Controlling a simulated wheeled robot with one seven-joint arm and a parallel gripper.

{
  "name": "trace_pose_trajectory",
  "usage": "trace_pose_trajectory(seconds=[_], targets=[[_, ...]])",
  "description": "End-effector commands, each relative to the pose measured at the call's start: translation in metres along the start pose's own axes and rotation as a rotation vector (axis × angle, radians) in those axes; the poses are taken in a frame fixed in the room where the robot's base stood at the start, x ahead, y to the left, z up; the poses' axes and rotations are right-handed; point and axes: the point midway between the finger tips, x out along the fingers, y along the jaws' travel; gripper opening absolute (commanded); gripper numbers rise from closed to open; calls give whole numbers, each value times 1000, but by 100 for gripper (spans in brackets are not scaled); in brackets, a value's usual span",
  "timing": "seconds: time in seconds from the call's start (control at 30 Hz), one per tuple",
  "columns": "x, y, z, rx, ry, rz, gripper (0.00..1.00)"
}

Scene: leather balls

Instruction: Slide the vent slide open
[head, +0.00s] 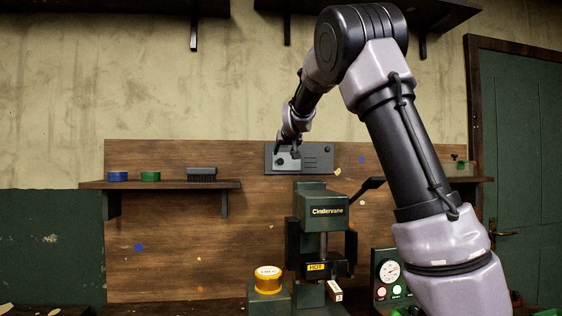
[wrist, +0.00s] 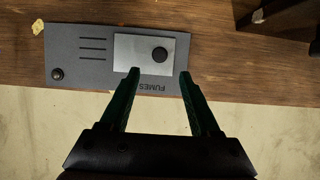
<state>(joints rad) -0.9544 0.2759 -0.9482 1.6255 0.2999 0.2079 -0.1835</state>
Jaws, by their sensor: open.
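The dark grey vent panel (head: 319,168) is on the wooden backboard above the press. In the wrist view, where it appears upside down, the panel (wrist: 75,73) bears a light metal slide plate (wrist: 129,53) with a round black knob (wrist: 160,54). Several slots (wrist: 92,48) show uncovered beside the plate, and the word FUMES is printed near the panel's edge. My gripper (wrist: 159,72) is open and empty, with its two green fingers on either side of the knob's line and the knob just beyond their tips. In the head view my gripper (head: 286,149) partly covers the plate.
A press (head: 322,210) labelled Cindervane stands below the panel, its lever (head: 368,188) rising to the right. A shelf (head: 160,185) at left holds a blue tin, a green tin and a brush. A gauge box (head: 392,275) stands lower right. A second dark knob (wrist: 57,74) sits at the panel's corner.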

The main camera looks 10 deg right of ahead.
Motion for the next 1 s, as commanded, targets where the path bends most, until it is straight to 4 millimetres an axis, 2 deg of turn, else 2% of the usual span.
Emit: trace_pose_trajectory(seconds=[0.53, 0.7, 0.97, 1.0], targets=[[72, 1, 0, -1, -1, 2, 63], [82, 0, 0, -1, -1, 0, 63], [83, 0, 1, 0, -1, -1, 63], [83, 0, 1, 0, -1, -1, 55]])
